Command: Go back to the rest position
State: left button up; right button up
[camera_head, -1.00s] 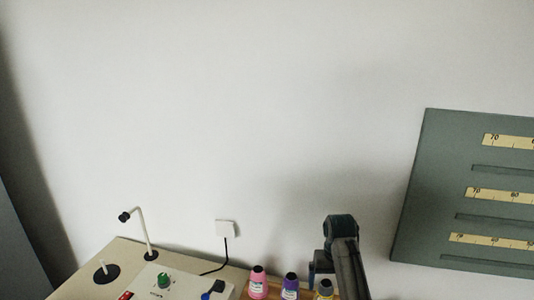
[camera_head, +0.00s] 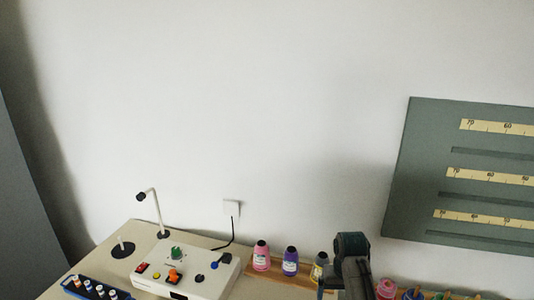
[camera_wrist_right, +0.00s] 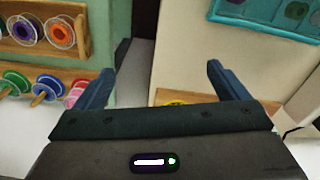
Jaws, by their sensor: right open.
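My right gripper (camera_wrist_right: 162,84) shows in the right wrist view with its two blue fingers wide apart and nothing between them. In the head view a dark part of my arm rises at the lower right, in front of the thread rack; its fingers cannot be made out there. My left gripper is in neither view.
A white control box (camera_head: 205,272) with coloured knobs stands on the counter (camera_head: 90,262). Thread cones, one purple (camera_head: 290,262), stand on a wooden rack behind. A grey-green ruler board (camera_head: 420,165) hangs at right. The wrist view shows spools (camera_wrist_right: 60,32) on wooden shelves.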

jog(key=s+d+f, duration=0.3)
jog(key=s+f, duration=0.3)
jog(key=s, duration=0.5)
jog(key=s+d+r+n+t+h, duration=0.1)
jog(key=s+d+t, duration=0.1)
jog(key=s, duration=1.1)
jog(key=s+d+r+n+t, duration=0.1)
jog(key=s+d+r, duration=0.1)
jog(key=s, duration=1)
notch_tip(320, 180, down, 35)
jog(key=d+g+b, duration=0.1)
jog(key=d+b, duration=0.1)
jog(key=b, duration=0.4)
pick_arm(q)
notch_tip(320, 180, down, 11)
jog(key=b, duration=0.5)
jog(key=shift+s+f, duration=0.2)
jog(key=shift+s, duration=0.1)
pick_arm(e)
jog(key=s+f, duration=0.9)
jog(key=f, duration=0.4)
jog(key=s+d+f+m+g, duration=0.1)
jog(key=s+f, duration=0.9)
jog(key=f, duration=0.3)
jog(key=shift+s+d, duration=0.25)
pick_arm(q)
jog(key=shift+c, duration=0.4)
pick_arm(e)
jog(key=shift+c, duration=0.4)
